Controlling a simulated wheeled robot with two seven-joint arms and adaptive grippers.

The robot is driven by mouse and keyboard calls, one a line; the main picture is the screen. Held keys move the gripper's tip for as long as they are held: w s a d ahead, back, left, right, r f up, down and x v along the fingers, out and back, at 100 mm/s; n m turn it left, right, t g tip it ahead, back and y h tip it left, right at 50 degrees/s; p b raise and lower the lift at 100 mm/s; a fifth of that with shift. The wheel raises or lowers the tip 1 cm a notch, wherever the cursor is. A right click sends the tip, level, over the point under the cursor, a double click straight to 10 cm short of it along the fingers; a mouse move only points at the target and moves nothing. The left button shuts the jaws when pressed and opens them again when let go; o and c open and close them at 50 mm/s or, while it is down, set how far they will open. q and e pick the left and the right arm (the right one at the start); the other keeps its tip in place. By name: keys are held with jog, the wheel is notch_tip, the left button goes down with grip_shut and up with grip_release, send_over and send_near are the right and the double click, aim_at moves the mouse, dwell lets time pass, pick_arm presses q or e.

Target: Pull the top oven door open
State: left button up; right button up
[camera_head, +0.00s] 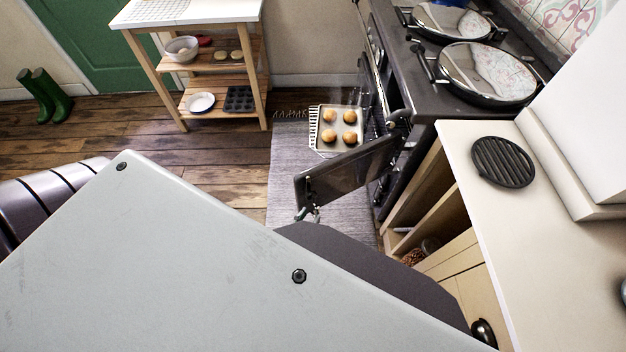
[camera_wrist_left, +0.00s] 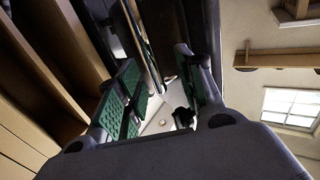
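A dark oven door (camera_head: 345,176) stands swung out from the range cooker (camera_head: 425,95), hinged on the cooker's front, with a small metal fitting (camera_head: 310,213) at its free end. I cannot tell for sure whether it is the top door. My left arm's pale housing covers the lower head view and hides most of my left gripper. In the left wrist view, my left gripper (camera_wrist_left: 160,98) has its two green-padded fingers apart. A shiny edge (camera_wrist_left: 144,45) shows beyond and between them; I cannot tell if it touches them. My right gripper is not in view.
A baking tray with several buns (camera_head: 339,129) sits on a wire rack beyond the door. A shelf trolley (camera_head: 205,80) and green boots (camera_head: 46,95) stand at back left. Some wooden floor is clear.

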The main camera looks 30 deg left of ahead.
pick_arm(q)
jog(key=s, duration=0.7)
jog(key=shift+f, duration=0.2)
dwell(0.4)
jog(key=shift+s, duration=0.15)
